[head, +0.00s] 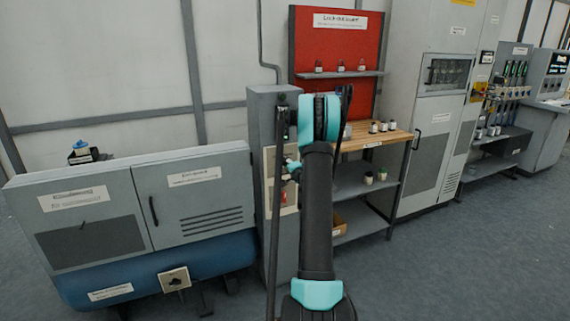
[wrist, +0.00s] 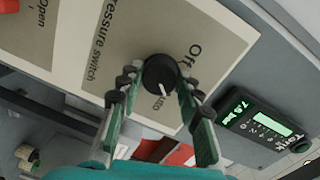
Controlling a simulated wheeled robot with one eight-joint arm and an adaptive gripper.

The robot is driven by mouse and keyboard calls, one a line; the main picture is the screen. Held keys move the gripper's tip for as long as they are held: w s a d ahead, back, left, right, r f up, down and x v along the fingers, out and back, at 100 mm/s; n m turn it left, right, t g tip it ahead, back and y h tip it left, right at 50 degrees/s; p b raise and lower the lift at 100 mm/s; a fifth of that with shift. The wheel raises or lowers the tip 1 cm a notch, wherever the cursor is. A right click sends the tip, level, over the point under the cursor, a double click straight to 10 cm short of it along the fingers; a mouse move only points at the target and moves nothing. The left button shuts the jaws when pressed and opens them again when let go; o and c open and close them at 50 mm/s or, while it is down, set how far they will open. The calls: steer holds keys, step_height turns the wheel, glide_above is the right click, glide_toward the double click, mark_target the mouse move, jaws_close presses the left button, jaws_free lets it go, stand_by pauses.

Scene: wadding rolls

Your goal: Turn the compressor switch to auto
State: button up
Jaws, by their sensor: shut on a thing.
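The switch is a round black knob (wrist: 159,71) on a cream label panel (wrist: 110,45) reading "Pressure switch", with "Off" and "Auto" printed beside it. Its white pointer mark faces the "Auto" word in the wrist view. My gripper (wrist: 155,83) is shut on the knob, with one finger on each side of it. In the head view the grey cabinet (head: 263,112) with cream panels stands behind my arm. My arm hides much of its front there, and the knob cannot be made out.
A green-lit display unit (wrist: 262,123) is right of the knob in the wrist view. A low grey housing (head: 110,172) over a blue tank (head: 185,262) stands left of the cabinet. A wooden-topped workbench (head: 365,139) stands to its right. Open floor (head: 440,255) lies at the front right.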

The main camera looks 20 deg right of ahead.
steer(key=shift+m, duration=0.5)
steer(key=o, duration=1.2)
steer(key=shift+c, duration=0.2)
steer(key=shift+s, duration=0.1)
steer(key=s, duration=1.2)
steer(key=shift+d+r, duration=0.25)
steer(key=shift+r, duration=0.05)
steer(key=shift+w, duration=0.1)
